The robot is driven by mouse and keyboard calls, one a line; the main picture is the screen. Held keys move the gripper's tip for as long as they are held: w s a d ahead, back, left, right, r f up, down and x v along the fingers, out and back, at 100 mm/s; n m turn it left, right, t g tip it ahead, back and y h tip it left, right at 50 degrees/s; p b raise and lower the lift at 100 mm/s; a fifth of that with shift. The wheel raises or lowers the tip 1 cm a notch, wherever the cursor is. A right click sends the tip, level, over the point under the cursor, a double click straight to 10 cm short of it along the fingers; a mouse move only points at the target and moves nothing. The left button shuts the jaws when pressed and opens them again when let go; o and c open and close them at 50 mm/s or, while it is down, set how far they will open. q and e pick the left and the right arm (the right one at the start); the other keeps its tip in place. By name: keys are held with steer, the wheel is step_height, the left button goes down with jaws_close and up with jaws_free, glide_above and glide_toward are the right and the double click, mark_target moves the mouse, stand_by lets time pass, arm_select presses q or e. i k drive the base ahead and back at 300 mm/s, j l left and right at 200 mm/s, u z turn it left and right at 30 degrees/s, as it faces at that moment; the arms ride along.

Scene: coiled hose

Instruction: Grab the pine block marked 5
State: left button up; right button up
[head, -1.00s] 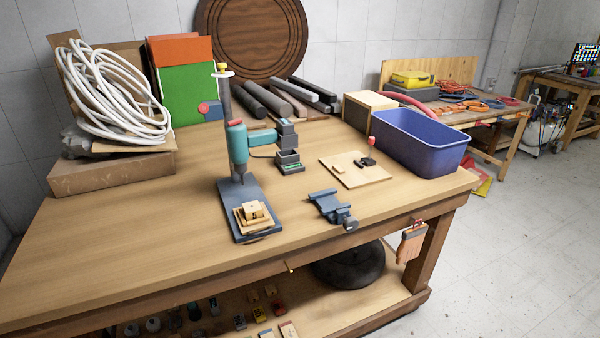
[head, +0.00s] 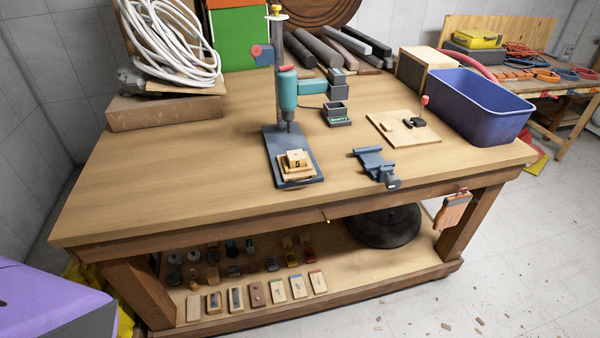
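A small pine block marked 5 (head: 296,160) sits on light wooden pieces on the grey base (head: 279,143) of a teal drill press (head: 288,90). The drill's tip is above and behind the block, and the mark faces me. The base stands on the wooden workbench (head: 180,165), near its front edge. Neither of my grippers shows in the head view.
A blue vise (head: 374,163) is right of the block at the front edge. A board with small parts (head: 403,130) and a blue bin (head: 472,108) stand farther right. Coiled white hose (head: 172,45) lies back left.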

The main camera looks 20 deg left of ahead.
mark_target(295, 159)
steer(key=l+u, duration=0.1)
steer(key=u, duration=0.4)
steer(key=i+l+u, duration=0.15)
steer(key=l+u, duration=0.2)
steer(key=l, duration=0.15)
steer(key=l+u, duration=0.3)
steer(key=l, duration=0.2)
steer(key=i, duration=0.05)
